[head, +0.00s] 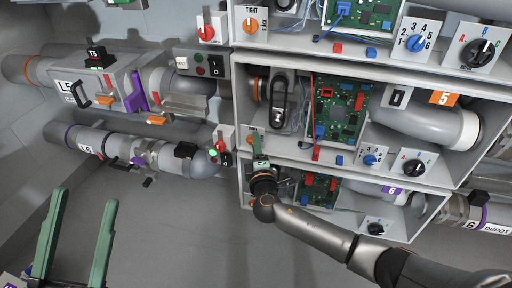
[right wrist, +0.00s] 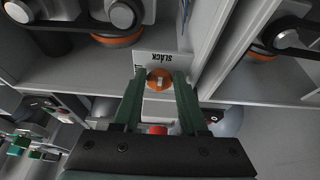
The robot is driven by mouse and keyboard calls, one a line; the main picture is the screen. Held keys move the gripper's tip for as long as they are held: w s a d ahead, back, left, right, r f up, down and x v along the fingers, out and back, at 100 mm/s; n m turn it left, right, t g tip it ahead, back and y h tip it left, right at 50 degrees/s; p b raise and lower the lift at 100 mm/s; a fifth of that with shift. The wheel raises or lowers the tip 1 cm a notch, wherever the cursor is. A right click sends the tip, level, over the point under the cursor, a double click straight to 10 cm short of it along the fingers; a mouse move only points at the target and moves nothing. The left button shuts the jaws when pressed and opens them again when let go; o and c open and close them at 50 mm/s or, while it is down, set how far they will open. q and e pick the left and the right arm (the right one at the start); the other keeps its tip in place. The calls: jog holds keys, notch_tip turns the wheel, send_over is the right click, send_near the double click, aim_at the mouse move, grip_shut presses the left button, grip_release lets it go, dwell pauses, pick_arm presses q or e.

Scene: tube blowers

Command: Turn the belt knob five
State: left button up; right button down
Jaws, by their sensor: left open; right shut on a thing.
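The belt knob (right wrist: 158,80) is a round orange knob on a white plate that reads SLACK in the right wrist view. My right gripper (head: 259,154) is at the left front post of the bay marked 5 (head: 443,98). Its two green fingers sit on either side of the orange knob and are shut on it. In the head view the gripper mostly hides this knob. My left gripper (head: 86,197) is open and empty at the lower left, well away from the bays.
Bay five holds a black belt (head: 282,101), a green circuit board (head: 341,108) and a thick grey tube (head: 428,122). A red knob (head: 223,132) and a black switch stand just left of my right gripper. Grey tubes run along the left wall. The lower middle floor is clear.

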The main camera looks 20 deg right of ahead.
pick_arm(q)
jog(key=shift+a, duration=0.1)
dwell(0.4)
pick_arm(e)
jog(key=c, duration=0.7)
grip_release()
jog(key=shift+a, duration=0.1)
pick_arm(q)
jog(key=shift+w, duration=0.1)
